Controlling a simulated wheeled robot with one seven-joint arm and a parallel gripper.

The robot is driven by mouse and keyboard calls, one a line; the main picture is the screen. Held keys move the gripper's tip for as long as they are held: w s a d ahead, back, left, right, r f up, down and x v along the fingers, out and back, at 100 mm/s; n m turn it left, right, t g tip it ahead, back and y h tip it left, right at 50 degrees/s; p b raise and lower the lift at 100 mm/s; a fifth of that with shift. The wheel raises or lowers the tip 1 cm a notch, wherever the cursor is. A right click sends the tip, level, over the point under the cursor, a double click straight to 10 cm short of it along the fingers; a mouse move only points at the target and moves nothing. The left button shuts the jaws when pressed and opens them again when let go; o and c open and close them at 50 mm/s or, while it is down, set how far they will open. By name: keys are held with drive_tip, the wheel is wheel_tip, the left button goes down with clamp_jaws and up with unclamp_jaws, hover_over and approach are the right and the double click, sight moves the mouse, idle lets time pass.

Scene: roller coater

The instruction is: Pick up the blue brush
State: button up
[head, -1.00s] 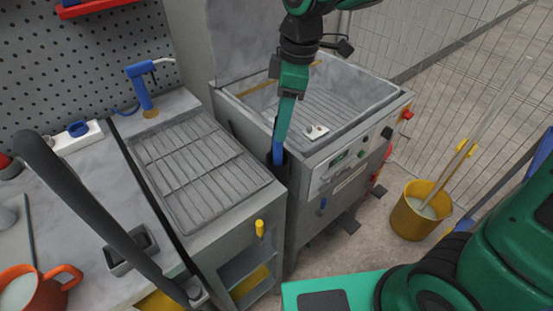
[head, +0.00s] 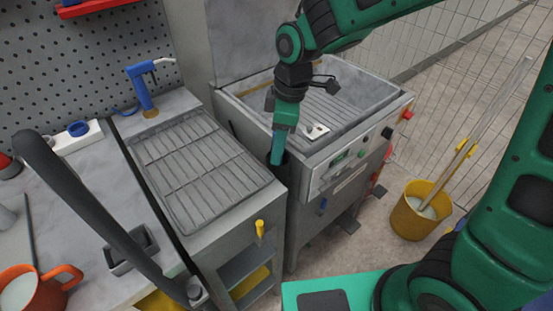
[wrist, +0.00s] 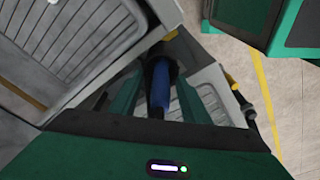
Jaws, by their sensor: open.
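The blue brush shows in the wrist view as a blue handle (wrist: 160,85) with a dark part beyond it. It lies between the two green fingers of my gripper (wrist: 158,78), with slim gaps on both sides. My gripper is open. In the head view my gripper (head: 277,158) points down into the gap between the grey rack unit and the basin machine. There the brush is hidden behind the fingers. The brush's far end is hard to make out in the dark gap.
The rack unit (head: 190,172) stands left of the gap and the basin machine (head: 352,97) right of it, both close to my gripper. A blue tap (head: 142,88) rises behind the rack. A yellow bucket (head: 411,218) stands on the floor at right.

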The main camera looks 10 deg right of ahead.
clamp_jaws()
drive_tip(key=shift+r, duration=0.15)
